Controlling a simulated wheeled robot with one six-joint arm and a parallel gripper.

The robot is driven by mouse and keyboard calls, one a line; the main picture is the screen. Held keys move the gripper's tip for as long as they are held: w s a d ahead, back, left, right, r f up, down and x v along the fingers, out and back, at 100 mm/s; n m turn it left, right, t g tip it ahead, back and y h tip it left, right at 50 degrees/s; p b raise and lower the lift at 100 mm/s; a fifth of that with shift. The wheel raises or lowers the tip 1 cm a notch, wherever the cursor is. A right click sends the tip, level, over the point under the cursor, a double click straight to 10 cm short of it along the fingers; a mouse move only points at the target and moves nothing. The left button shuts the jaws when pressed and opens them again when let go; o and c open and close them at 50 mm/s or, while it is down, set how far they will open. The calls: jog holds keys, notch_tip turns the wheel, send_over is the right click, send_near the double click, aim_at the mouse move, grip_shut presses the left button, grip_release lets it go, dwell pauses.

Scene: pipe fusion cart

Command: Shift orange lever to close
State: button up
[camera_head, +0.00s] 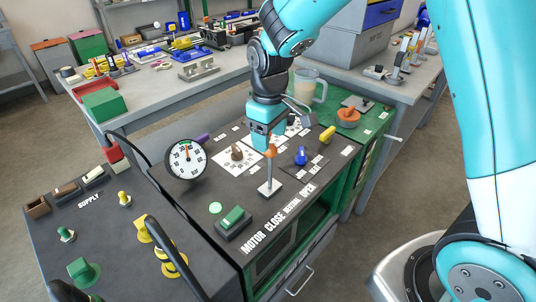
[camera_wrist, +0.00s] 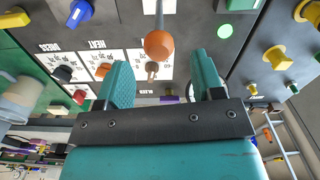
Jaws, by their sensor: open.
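The lever has an orange knob (camera_head: 271,151) on a thin metal rod that rises from a pale square base (camera_head: 270,188) on the dark panel. It looks nearly upright, behind the white CLOSE, NEUTRAL and OPEN labels (camera_head: 290,207). My teal gripper (camera_head: 264,143) points down at the knob from above. In the wrist view my open gripper (camera_wrist: 160,62) has its two fingers apart, with the orange knob (camera_wrist: 159,45) at the gap, around the fingertips' level. Contact with either finger cannot be made out. The gripper holds nothing.
A round dial gauge (camera_head: 186,160) stands left of the lever. A blue knob (camera_head: 301,155) and a yellow knob (camera_head: 327,134) are to its right. A green switch (camera_head: 233,218) sits at front left. An orange-topped valve (camera_head: 348,115) is further right.

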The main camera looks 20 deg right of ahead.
aim_at(270, 155)
notch_tip(270, 155, down, 6)
jog(key=shift+f, duration=0.2)
jog(key=shift+c, duration=0.3)
